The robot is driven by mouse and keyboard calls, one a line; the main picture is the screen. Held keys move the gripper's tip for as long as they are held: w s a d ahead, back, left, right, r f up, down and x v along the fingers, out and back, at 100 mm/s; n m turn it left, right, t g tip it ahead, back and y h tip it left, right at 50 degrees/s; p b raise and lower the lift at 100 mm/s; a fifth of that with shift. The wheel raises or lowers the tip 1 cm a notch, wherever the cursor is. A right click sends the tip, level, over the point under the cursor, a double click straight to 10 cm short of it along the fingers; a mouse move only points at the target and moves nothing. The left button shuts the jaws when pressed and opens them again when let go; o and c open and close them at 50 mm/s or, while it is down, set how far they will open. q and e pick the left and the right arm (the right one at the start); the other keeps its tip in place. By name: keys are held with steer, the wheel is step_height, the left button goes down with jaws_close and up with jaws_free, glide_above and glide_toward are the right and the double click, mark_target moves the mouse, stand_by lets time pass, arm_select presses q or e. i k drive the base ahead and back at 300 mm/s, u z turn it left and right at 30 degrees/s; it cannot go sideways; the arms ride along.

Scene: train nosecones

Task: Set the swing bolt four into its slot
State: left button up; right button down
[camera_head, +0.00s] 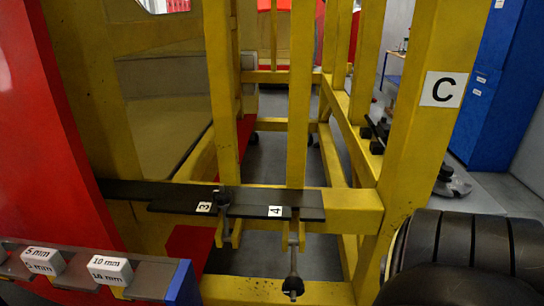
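Swing bolt four (293,266) hangs down below the label 4 from a yellow bracket. Its dark nut end (292,286) is lowest, in front of a yellow lower beam. The slot for bolt four (295,213) is in the dark plate (258,198), just right of the label 4, and looks empty. Swing bolt three (223,199) stands upright at the plate beside the label 3, its head above the plate. Neither gripper is in view. A black ribbed part of my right arm (470,245) fills the lower right corner.
Yellow posts and a post marked C (441,90) frame the work area. A red panel (45,120) stands at left. A rack with 5 mm and 10 mm labelled sockets (110,270) is at lower left. A blue cabinet (495,90) stands at right.

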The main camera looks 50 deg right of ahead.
mark_target(294, 243)
steer(key=u, duration=0.95)
steer(key=k, duration=1.9)
steer(key=z, duration=1.4)
